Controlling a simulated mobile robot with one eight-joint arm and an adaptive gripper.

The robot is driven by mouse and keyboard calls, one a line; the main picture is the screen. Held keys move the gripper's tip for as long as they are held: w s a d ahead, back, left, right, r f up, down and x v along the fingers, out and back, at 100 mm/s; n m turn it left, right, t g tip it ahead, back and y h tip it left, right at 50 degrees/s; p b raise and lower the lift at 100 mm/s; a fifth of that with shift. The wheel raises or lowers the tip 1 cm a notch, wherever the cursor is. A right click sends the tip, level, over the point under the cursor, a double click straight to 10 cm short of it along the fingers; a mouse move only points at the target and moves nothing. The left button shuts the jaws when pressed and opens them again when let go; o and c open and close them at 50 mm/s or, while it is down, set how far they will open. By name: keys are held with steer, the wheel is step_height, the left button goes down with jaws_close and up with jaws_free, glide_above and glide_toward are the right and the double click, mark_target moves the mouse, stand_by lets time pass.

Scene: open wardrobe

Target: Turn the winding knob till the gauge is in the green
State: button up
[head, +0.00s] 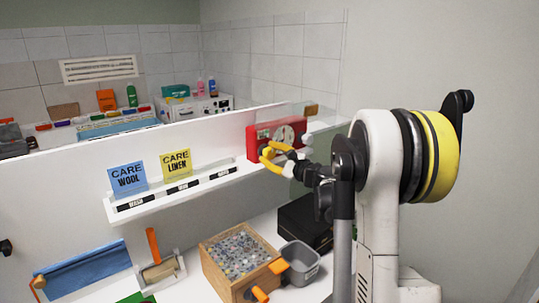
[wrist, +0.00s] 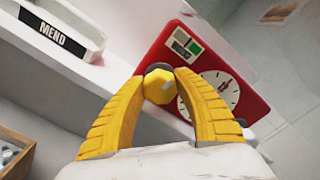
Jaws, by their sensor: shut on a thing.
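The red device (head: 253,143) stands at the right end of the white shelf; it fills the upper right of the wrist view (wrist: 252,101). Its yellow faceted winding knob (wrist: 159,86) sits between the two yellow fingertips of my gripper (wrist: 160,84), which are shut on it. In the head view my gripper (head: 269,157) is in front of the device and hides the knob. The gauge (wrist: 182,44) is a small window with white and green parts above the knob; its pointer is too small to read. A round white dial (wrist: 222,88) is partly hidden behind the right finger.
The shelf (head: 150,204) carries a blue card (head: 127,178) and a yellow card (head: 176,165) left of the device. Below are a wooden box of small pieces (head: 212,268), a grey bin (head: 298,262) and a black case (head: 305,221). The wall is close on the right.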

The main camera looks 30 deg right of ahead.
steer(key=m, duration=0.6)
steer(key=shift+r, duration=0.1)
steer(key=m, duration=0.7)
steer(key=shift+d, duration=0.1)
steer(key=shift+w+m, duration=0.1)
steer(key=shift+m, duration=0.2)
steer(key=o, duration=1.2)
steer(key=s+d, duration=0.1)
steer(key=s, duration=1.1)
